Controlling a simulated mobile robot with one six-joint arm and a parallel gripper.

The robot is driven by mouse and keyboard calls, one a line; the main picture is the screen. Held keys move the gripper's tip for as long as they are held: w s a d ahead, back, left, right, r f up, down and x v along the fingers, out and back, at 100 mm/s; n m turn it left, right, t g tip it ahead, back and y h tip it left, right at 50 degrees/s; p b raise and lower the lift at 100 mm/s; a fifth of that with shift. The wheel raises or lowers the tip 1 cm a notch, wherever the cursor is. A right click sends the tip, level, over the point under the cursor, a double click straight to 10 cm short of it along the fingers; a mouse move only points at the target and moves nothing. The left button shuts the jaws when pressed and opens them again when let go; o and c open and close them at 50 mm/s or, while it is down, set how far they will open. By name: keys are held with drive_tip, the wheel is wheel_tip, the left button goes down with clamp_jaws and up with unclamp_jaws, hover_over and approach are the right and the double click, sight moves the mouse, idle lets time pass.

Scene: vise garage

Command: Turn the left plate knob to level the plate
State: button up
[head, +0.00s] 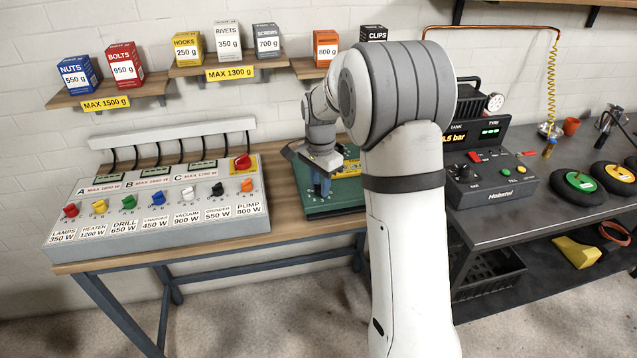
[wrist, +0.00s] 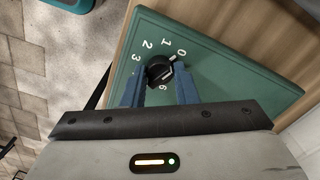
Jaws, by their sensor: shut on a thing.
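The green plate (wrist: 222,78) lies on the wooden bench. It carries a black round knob (wrist: 160,71) with a light pointer line and white numerals around it. In the wrist view the pointer line aims toward the numeral 0. My gripper (wrist: 160,80) has its two blue fingers on either side of the knob, shut on it. In the head view my gripper (head: 321,186) points down at the green plate (head: 330,207) from above. My arm hides much of the plate's right part and the knob there. I cannot tell the plate's tilt.
A grey switch panel (head: 160,238) with several coloured knobs stands on the bench to the left. Shelves with labelled boxes hang above. A dark bench with a tyre inflator (head: 490,185) and round weights or wheels (head: 580,188) stands to the right.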

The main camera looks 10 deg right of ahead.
drive_tip(key=shift+m, duration=0.5)
drive_tip(key=o, duration=1)
drive_tip(key=shift+r, duration=0.1)
wheel_tip(320, 180, up, 8)
drive_tip(key=shift+f, duration=0.2)
